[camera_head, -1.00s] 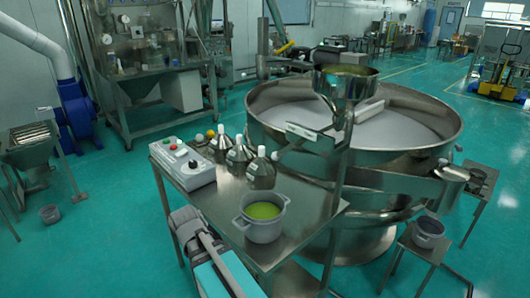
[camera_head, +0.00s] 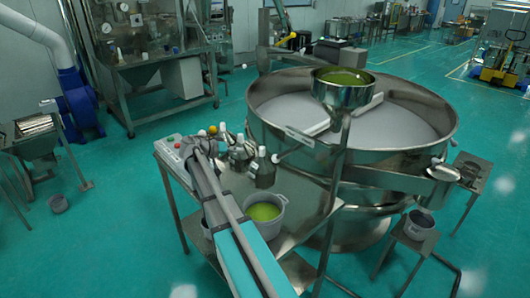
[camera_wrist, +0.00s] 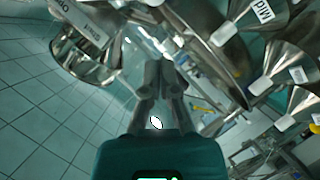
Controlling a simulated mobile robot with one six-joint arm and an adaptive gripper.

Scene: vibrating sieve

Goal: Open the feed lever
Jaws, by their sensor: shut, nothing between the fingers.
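The feed hopper (camera_head: 342,88) is a steel bowl of green material above the sieve, at upper centre right in the head view. A thin rod with a white knob (camera_head: 275,158) sticks out left below it, beside a pale label plate (camera_head: 300,136); this looks like the feed lever, but its setting is not clear. My arm reaches up over the table, and my gripper's end is hard to make out there. In the wrist view my gripper (camera_wrist: 163,75) is shut and empty, its fingers together. I cannot tell whether it touches anything.
Steel conical bottles (camera_head: 262,172) stand close to my arm; labelled ones (camera_wrist: 285,65) crowd the wrist view's right side. A control box (camera_head: 172,150) and a pot of green material (camera_head: 264,212) are on the table (camera_head: 305,205). The large round sieve (camera_head: 400,168) fills the right.

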